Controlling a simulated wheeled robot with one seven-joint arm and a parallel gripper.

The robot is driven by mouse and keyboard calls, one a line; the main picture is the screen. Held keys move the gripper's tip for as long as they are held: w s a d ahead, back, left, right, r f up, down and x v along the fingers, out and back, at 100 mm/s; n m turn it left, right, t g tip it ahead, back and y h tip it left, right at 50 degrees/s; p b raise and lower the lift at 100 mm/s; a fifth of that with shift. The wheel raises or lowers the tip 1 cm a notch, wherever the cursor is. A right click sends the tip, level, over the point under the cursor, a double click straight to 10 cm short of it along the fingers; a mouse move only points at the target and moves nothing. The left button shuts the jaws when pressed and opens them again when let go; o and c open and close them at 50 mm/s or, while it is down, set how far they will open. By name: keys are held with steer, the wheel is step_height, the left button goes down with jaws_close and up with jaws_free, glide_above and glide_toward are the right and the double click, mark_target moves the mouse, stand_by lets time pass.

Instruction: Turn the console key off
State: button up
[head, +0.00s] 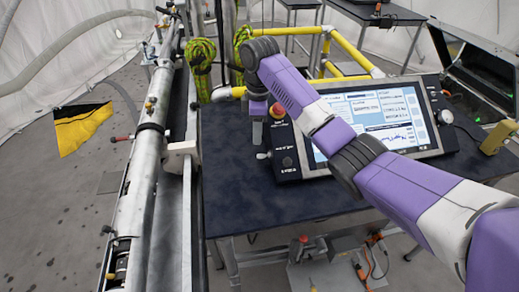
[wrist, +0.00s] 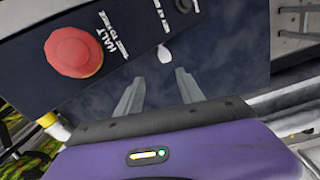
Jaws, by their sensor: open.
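The console (head: 375,120) is a dark panel with a lit screen on the table. A red HALT button (wrist: 73,52) stands on its left end; it also shows in the head view (head: 277,110). A small pale tab (wrist: 165,55), possibly the key, sticks out at the console's edge; it also shows in the head view (head: 262,155). A dark round knob (wrist: 183,5) is near it. My gripper (wrist: 158,88) is open and empty, fingers pointing toward the pale tab, which lies just beyond and between the tips.
The dark table top (head: 240,200) is clear in front of the console. A long metal pipe rail (head: 150,140) runs along its left. Yellow tubing (head: 350,50) stands behind. A black open case (head: 475,65) and a yellow block (head: 497,137) are at right.

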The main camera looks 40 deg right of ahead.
mark_target(259, 156)
steer(key=shift+n+g, duration=0.3)
steer(key=shift+s+a+f, duration=0.1)
steer(key=shift+s+f, duration=0.1)
steer(key=shift+f, duration=1.1)
steer(key=shift+s+d+f, duration=0.1)
steer(key=shift+s+f, duration=0.05)
steer(key=shift+f, duration=1.15)
steer(key=shift+s+a+f, duration=0.1)
steer(key=shift+s+f, duration=0.1)
steer(key=shift+f, duration=1.1)
steer(key=shift+c, duration=0.5)
jaws_close()
